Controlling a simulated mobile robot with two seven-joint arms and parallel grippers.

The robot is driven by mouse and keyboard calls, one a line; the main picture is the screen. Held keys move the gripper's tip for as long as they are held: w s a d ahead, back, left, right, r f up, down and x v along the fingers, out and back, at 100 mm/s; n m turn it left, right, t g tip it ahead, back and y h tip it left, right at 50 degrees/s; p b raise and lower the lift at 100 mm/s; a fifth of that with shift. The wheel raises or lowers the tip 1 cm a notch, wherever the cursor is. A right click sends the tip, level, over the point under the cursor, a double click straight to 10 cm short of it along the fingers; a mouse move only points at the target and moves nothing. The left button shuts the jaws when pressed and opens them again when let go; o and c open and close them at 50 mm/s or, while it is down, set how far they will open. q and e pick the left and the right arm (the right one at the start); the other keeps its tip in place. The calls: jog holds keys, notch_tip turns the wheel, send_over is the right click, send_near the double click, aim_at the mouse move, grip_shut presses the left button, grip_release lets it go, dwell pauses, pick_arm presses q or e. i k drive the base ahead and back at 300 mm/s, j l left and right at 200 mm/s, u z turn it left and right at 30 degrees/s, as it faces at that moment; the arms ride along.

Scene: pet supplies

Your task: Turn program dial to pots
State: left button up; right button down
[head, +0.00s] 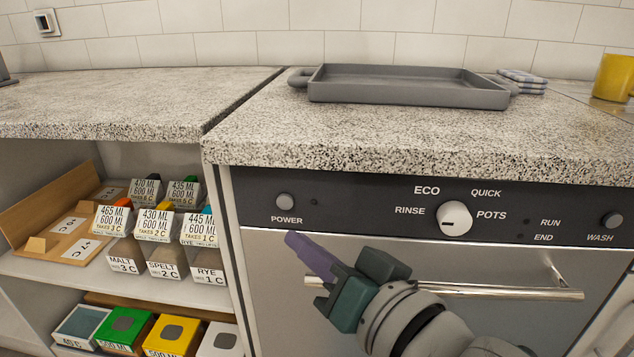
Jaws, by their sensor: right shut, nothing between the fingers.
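The program dial (454,218) is a round white knob on the dark control panel (352,203) of the steel-fronted appliance. ECO, QUICK, RINSE and POTS labels surround it, with POTS to its right. A small dark mark shows on its face; I cannot tell surely which label it points to. My right gripper (291,238) is shut and empty, its purple fingers in front of the steel door, just below the POWER label. It is apart from the dial, to its left and lower. My left gripper is out of view.
A round power button (285,201) is above my fingertips, and a wash button (612,220) is at the far right. A bar handle (500,292) crosses the door below the dial. A grey tray (400,88) sits on the counter. Open shelves with labelled containers (160,240) stand left.

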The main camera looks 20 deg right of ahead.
aim_at(453, 217)
jog(key=z, duration=1.2)
